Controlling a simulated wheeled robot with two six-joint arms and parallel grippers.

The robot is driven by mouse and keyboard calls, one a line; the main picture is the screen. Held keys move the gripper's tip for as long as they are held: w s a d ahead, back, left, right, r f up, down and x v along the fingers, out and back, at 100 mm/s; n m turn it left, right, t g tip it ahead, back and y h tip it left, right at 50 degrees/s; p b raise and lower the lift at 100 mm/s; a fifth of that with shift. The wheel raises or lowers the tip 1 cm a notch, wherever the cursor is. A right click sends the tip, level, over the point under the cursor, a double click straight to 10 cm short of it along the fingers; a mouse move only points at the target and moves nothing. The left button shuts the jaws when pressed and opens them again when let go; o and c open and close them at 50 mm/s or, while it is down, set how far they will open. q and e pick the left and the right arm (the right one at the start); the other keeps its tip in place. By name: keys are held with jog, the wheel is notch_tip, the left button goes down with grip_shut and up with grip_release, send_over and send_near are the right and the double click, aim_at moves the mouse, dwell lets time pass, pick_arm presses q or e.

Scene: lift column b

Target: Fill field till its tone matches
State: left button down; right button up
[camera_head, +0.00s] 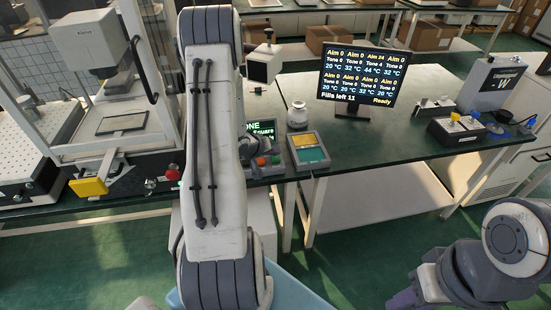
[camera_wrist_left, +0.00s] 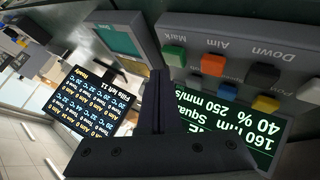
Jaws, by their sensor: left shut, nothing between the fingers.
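The monitor (camera_head: 358,77) shows two rows of fields; one reads Aim 24, Tone 4, 44 °C, the other legible fields Aim 0, Tone 0. Below stand "Fills left 11" and "Ready". The monitor also shows in the left wrist view (camera_wrist_left: 92,100). The button panel (camera_wrist_left: 235,35) has a green button (camera_wrist_left: 173,55) by Mark, an orange one (camera_wrist_left: 213,64) by Aim and a black one (camera_wrist_left: 262,75) by Down. Its dark screen (camera_wrist_left: 225,128) reads 160 mm, Square, 40 %. My left gripper (camera_wrist_left: 160,75) is shut and empty, close to the green button; contact is unclear.
A yellow and teal pad (camera_head: 309,150) sits beside the panel. A white machine (camera_head: 92,58) stands at left. A white jar (camera_head: 297,114) and a box with yellow knobs (camera_head: 458,128) stand on the green bench (camera_head: 385,145). My right arm shows at lower right, its gripper out of view.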

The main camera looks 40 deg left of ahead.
aim_at(274, 160)
pick_arm(q)
jog(key=shift+f, duration=0.15)
jog(key=shift+f, duration=0.25)
jog(key=shift+f+b, duration=0.35)
jog(key=shift+f, duration=0.15)
dwell(0.8)
jog(key=shift+r, duration=0.1)
jog(key=shift+r+p, duration=0.85)
jog(key=shift+p, duration=0.2)
notch_tip(274, 160, up, 5)
jog(key=p, duration=0.5)
